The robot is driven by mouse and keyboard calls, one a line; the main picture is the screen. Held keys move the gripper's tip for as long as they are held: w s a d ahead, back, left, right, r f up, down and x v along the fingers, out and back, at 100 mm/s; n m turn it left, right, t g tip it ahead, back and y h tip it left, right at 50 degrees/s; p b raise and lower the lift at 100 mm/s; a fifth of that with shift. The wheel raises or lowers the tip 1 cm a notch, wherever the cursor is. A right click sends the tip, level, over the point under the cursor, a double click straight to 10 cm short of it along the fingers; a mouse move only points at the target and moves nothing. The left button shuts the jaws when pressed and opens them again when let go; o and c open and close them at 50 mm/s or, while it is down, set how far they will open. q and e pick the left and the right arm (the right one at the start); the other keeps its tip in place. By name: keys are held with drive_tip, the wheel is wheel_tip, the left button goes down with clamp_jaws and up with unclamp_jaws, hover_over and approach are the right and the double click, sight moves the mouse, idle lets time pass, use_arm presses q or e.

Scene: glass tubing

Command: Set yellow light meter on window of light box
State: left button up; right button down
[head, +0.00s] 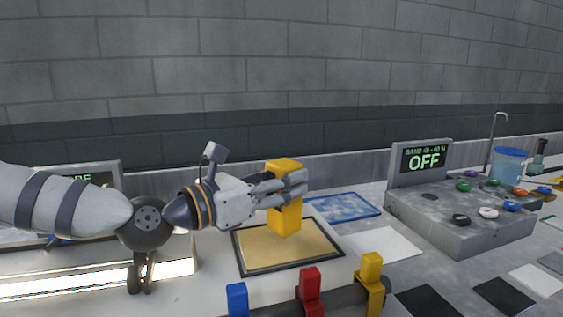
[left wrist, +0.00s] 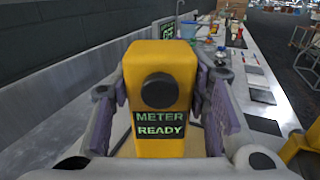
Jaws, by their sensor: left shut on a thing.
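The yellow light meter (head: 285,221) is an upright block in my left gripper (head: 283,190), whose fingers close on its sides. In the left wrist view the meter (left wrist: 160,61) shows a black round disc and a screen reading METER READY. In the head view its lower end appears over a tan, black-framed panel (head: 262,249); I cannot tell whether it touches. A bright glowing strip (head: 60,286), likely the light box window, lies at the left, partly behind my left arm. A partly hidden display stands behind it. My right gripper is not in view.
Blue, red (head: 310,285) and yellow clips sit on a dark rod in front. A blue-and-white tray (head: 342,206) and a white sheet (head: 383,245) lie right of the panel. A grey console (head: 462,224) with several coloured knobs and an OFF display stands further right.

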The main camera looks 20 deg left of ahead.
sight(273, 193)
use_arm(q)
drive_tip(key=shift+f, duration=0.85)
drive_tip(key=shift+f, duration=0.35)
drive_tip(key=o, duration=1.5)
drive_tip(key=shift+c, duration=0.2)
drive_tip(key=shift+a, duration=0.1)
drive_tip(key=v, duration=0.6)
drive_tip(key=shift+r, duration=0.1)
drive_tip(key=shift+s+a, duration=0.3)
drive_tip(key=shift+s, duration=0.3)
